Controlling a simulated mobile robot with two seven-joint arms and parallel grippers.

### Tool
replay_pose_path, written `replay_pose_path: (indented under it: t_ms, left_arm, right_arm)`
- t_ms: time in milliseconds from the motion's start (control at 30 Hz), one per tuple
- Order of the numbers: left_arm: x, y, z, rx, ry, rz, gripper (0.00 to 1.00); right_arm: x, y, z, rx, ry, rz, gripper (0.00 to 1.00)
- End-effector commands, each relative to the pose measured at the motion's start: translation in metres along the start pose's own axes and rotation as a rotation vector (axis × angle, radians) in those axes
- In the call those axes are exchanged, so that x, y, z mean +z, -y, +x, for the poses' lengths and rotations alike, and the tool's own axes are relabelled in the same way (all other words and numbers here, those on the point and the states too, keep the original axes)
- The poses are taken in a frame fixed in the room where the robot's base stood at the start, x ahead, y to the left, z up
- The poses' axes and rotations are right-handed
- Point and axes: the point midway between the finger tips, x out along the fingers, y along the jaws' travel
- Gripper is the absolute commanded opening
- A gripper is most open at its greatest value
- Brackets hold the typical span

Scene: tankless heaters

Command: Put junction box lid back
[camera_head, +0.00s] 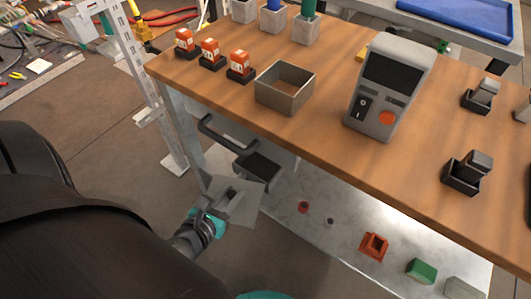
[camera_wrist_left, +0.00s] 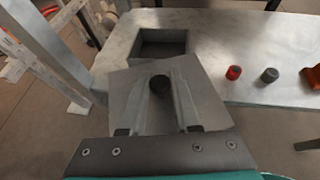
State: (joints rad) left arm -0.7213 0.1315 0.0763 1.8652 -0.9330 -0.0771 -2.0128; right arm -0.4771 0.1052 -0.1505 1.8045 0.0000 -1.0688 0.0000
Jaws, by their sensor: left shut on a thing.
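The junction box lid (camera_head: 247,207) is a flat grey square plate with a dark knob. My left gripper (camera_head: 230,193) is shut on that knob. In the left wrist view the lid (camera_wrist_left: 207,104) is tilted below an open square grey box (camera_wrist_left: 184,43), which appears to be the junction box, on the metal lower shelf. The lid overlaps the box's near edge in this view; whether they touch cannot be told. In the head view the box's dark opening (camera_head: 258,169) is just beyond the lid.
On the lower shelf (camera_head: 320,250) stand a red knob (camera_head: 303,207), a dark knob (camera_head: 330,222), an orange part (camera_head: 374,246) and a green block (camera_head: 422,270). The wooden tabletop (camera_head: 310,125) overhangs this shelf.

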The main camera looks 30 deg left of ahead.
Motion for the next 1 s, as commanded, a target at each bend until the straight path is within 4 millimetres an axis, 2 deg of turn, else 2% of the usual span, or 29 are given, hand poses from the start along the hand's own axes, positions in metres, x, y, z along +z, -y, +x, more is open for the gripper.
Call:
replay_pose_path:
  t_ms: [367,700,833,1000]
  left_arm:
    - [0.038,0.000,0.073,-0.002,0.009,0.004,0.00]
    - [0.068,0.000,0.138,-0.001,0.008,0.001,0.00]
    - [0.075,0.000,0.153,-0.001,0.006,0.001,0.00]
    - [0.077,0.000,0.159,-0.001,0.003,0.001,0.00]
  right_arm:
    - [-0.005,0.000,-0.004,0.001,-0.013,0.001,0.61]
    - [-0.026,-0.002,-0.032,0.004,-0.064,0.003,0.61]
    - [-0.032,-0.002,-0.043,0.005,-0.081,0.004,0.61]
    - [-0.035,-0.002,-0.050,0.005,-0.088,0.004,0.61]
